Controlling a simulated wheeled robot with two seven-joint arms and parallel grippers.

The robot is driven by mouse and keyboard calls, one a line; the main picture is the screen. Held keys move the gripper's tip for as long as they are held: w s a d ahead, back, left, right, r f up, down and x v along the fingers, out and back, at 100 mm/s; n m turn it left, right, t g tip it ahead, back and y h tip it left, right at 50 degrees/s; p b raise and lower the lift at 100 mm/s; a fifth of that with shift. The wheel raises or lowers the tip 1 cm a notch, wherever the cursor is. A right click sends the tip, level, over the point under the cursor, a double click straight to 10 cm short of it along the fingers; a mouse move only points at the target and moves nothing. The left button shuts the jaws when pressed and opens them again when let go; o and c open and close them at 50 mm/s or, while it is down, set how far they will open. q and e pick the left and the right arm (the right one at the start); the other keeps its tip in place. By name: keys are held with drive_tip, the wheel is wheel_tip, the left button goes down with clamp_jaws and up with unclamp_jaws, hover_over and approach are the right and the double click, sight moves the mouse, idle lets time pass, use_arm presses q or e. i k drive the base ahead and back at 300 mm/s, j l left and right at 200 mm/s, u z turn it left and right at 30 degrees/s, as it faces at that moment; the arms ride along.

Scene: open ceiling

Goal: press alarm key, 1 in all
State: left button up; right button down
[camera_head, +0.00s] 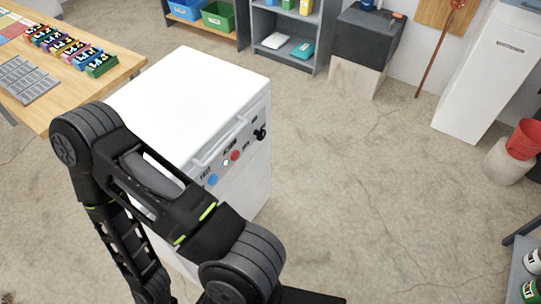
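A white box-shaped machine (195,85) stands on the floor left of centre. Its front panel carries a blue round button (212,180), a small white button (226,162), a red round button (235,156) and a black knob (260,134). Small dark labels sit by them, too small to read, so I cannot tell which one is the alarm key. One of my black arms crosses in front of the machine's left and lower front, hiding part of it. Neither gripper can be made out; a dark part of mine runs off the bottom edge.
A wooden table (130,66) with colourful items and a grey tray (22,80) is at the left. Shelves (262,25) and a dark-topped stand (368,35) line the back. The floor right of the machine is clear.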

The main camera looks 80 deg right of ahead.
sight(234, 156)
drive_tip(key=i+z, duration=0.15)
drive_tip(key=z, duration=0.35)
drive_tip(key=i+z, duration=0.2)
drive_tip(key=z, duration=0.25)
drive_tip(key=i+j+z, duration=0.1)
drive_tip(key=z, duration=0.4)
drive_tip(key=i+j+z, duration=0.15)
drive_tip(key=z, duration=0.35)
drive_tip(key=j+z, duration=0.3)
drive_tip(key=z, duration=0.15)
drive_tip(key=i, duration=0.05)
